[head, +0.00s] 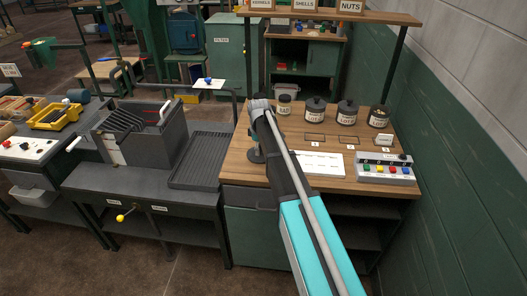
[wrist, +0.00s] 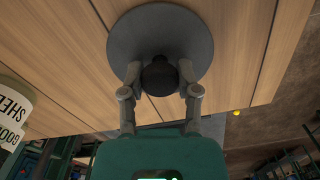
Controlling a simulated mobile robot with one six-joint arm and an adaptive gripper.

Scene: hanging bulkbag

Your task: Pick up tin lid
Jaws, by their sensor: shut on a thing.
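The tin lid is a round grey disc (wrist: 160,32) with a dark knob (wrist: 158,76). My gripper (wrist: 160,80) has its two fingers closed on either side of the knob. In the head view my gripper (head: 256,145) is at the left edge of the wooden bench, partly hidden by my arm. The lid (head: 255,157) shows there only as a small dark disc. I cannot tell whether it touches the bench top. A pale labelled jar (head: 284,106) stands behind my gripper and shows no knob on top; it also shows at the left of the wrist view (wrist: 12,112).
A white board (head: 315,163) and a button box (head: 385,170) lie to the right. A dark grill-like station (head: 150,135) stands left. A green wall bounds the right.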

